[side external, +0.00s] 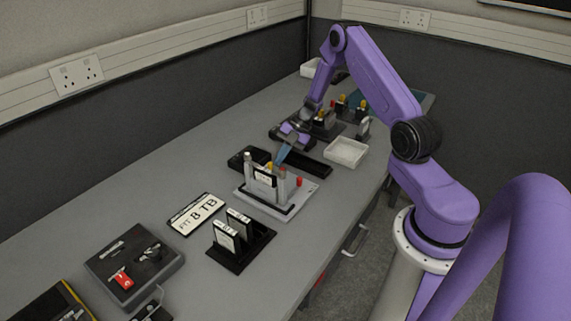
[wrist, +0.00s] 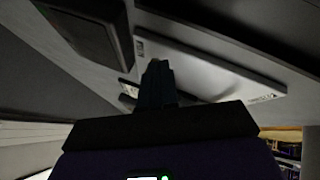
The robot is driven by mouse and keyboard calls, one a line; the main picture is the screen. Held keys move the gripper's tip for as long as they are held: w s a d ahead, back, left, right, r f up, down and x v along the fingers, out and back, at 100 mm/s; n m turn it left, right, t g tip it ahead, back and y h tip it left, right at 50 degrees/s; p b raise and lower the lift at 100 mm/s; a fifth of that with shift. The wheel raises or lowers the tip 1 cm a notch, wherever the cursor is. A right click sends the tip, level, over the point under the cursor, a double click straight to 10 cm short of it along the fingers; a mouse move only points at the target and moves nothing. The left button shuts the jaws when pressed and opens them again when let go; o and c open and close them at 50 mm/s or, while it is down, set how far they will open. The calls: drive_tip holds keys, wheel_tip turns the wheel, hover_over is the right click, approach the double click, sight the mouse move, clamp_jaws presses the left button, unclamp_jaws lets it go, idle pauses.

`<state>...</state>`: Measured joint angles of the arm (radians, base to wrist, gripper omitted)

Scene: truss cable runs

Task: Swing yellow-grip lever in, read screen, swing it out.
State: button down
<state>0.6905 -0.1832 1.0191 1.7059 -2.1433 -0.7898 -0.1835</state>
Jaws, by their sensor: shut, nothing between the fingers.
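A pale grey fixture (side external: 248,194) stands mid-bench in the side view, with several upright posts and a small dark-and-white panel (side external: 264,177) that may be the screen; nothing on it is legible. In the wrist view, the shut fingers (wrist: 157,75) are in front of a pale plate (wrist: 215,72), probably the fixture; the lever is not discernible.
A black bar-shaped base (side external: 310,166) lies behind the fixture, and a white tray (side external: 346,151) stands to its right. A black holder with cards (side external: 238,243), a number plate (side external: 196,214) and a dark box with a red part (side external: 135,262) are nearer. Bare bench lies left.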

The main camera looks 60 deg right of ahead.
drive_tip(key=shift+w+d, duration=0.3)
drive_tip(key=shift+d, duration=0.35)
drive_tip(key=w+v, duration=0.2)
drive_tip(key=v, duration=0.7)
drive_tip(key=shift+w+d+r, duration=0.4)
drive_tip(key=shift+d, duration=0.1)
